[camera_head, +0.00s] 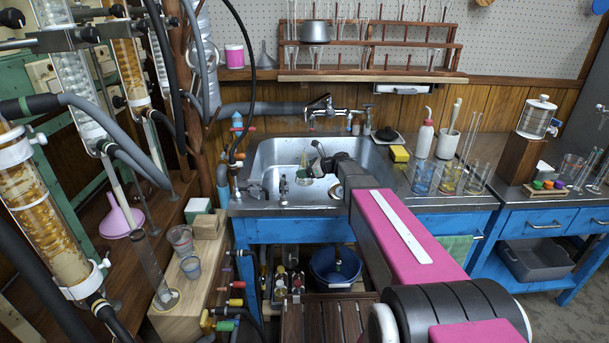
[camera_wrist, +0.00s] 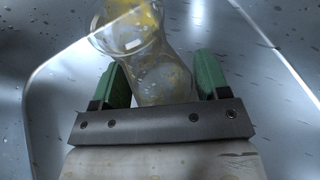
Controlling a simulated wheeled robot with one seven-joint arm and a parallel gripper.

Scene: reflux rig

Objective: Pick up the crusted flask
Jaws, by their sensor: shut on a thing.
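My gripper (camera_wrist: 164,82) has its two green fingers on either side of the crusted flask (camera_wrist: 150,62) and is shut on it. The flask is clear glass with yellow crust patches, and its top end in the wrist view is cut off by the picture edge. In the head view my gripper (camera_head: 317,164) reaches over the sink basin, and the flask (camera_head: 304,169) shows small and partly hidden beside it. I cannot tell whether the flask touches the basin floor.
The steel sink (camera_head: 262,160) has a faucet (camera_head: 322,106) behind it. A yellow sponge (camera_head: 399,153), a white wash bottle (camera_head: 424,137) and several glass vessels stand to the right. Glass columns and hoses crowd the left side.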

